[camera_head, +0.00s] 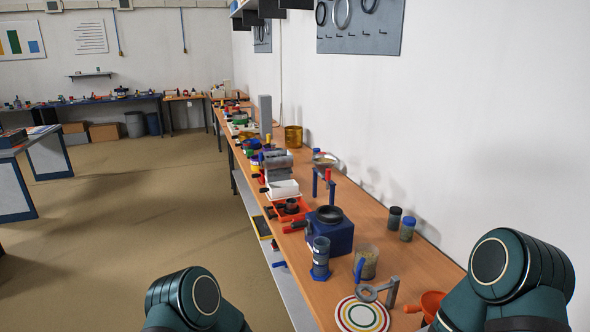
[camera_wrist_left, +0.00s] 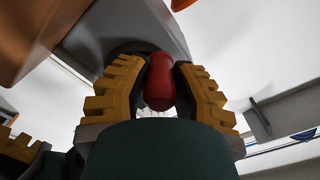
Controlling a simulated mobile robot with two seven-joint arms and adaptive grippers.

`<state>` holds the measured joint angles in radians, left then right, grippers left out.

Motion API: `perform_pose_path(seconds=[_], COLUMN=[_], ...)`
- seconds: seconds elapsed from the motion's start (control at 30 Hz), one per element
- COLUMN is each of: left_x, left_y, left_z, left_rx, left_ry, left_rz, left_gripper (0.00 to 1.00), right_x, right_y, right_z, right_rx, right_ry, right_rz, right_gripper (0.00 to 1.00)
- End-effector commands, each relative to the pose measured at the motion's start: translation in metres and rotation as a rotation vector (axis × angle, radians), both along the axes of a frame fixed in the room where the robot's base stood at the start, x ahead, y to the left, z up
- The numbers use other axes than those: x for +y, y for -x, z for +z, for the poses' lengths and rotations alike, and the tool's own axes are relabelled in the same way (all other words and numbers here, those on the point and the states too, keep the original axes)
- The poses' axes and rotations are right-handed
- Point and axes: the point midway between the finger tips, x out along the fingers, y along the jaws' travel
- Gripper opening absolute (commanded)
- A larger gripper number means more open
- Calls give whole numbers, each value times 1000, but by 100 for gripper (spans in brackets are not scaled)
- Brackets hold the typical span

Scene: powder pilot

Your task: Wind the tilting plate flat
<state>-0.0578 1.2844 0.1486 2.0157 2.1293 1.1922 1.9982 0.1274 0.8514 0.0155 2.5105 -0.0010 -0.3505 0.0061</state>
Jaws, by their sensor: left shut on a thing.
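In the left wrist view my left gripper (camera_wrist_left: 160,66) has its yellow, ribbed fingers closed on both sides of a red rounded handle (camera_wrist_left: 159,88). A grey body (camera_wrist_left: 135,25) lies just behind the handle. My left gripper does not show in the head view, where only my arm links appear at the bottom.
A long wooden bench (camera_head: 385,265) runs along the right wall. The floor at left is open.

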Motion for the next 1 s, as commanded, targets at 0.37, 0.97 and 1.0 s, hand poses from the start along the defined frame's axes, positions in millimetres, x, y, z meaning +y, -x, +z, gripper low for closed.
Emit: perform_pose_path(seconds=[0.37, 0.97, 1.0], left_x=[-2, -7, -7], left_y=[4, 18, 18], left_z=[19, 32, 32], left_rx=[-2, 0, 0], left_ry=[5, 3, 3], left_rz=[-4, -6, -6], left_gripper=[0, 50, 50], right_x=[0, 0, 0], right_y=[0, 0, 0], right_z=[16, 33, 33], right_rx=[0, 0, 0], right_ry=[0, 0, 0], right_rz=[0, 0, 0], right_gripper=[50, 50, 50])
